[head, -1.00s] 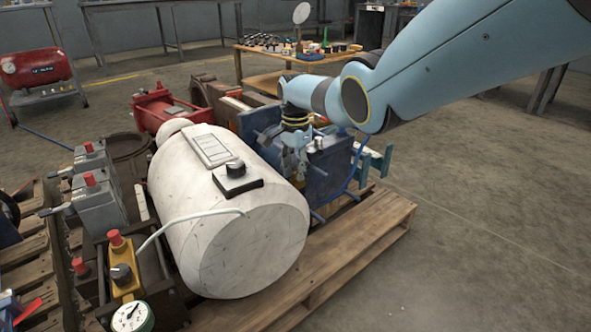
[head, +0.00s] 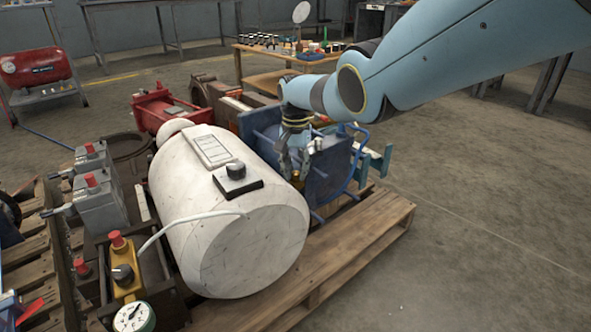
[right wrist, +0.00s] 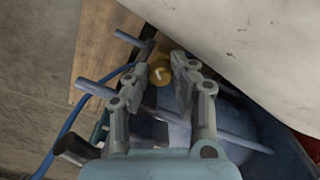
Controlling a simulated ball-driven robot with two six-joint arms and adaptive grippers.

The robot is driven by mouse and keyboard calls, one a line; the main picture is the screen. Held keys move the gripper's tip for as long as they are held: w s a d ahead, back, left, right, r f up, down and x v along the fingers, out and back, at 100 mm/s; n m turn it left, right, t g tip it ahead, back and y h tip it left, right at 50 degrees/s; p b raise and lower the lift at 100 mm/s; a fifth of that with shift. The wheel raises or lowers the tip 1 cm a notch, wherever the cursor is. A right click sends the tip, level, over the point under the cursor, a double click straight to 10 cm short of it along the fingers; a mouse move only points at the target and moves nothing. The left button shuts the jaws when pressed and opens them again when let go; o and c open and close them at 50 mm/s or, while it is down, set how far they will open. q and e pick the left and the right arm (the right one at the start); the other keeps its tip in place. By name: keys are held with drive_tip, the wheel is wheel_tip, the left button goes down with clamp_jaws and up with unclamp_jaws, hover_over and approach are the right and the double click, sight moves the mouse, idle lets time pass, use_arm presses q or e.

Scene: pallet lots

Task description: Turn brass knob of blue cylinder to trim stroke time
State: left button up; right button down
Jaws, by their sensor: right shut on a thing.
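The blue cylinder (head: 325,172) stands on a wooden pallet behind the white drum, partly hidden by my right gripper and the drum. Its blue body with tie rods also shows in the right wrist view (right wrist: 237,123). The brass knob (right wrist: 160,73) lies between my right gripper's fingertips (right wrist: 160,79) in the right wrist view, and a light mark shows on its face. My right gripper (head: 291,172) points down at the cylinder's near side in the head view, shut on the knob. My left gripper is not in view.
The big white drum (head: 235,225) with a black-knobbed box on top is close beside my right gripper. Grey boxes with red caps (head: 100,200) stand at the left. The floor at the right is clear.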

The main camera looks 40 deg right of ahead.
sight(296, 173)
drive_tip(key=shift+n, duration=0.6)
drive_tip(key=c, duration=1.1)
unclamp_jaws()
drive_tip(key=shift+c, duration=0.2)
wheel_tip(296, 173, up, 12)
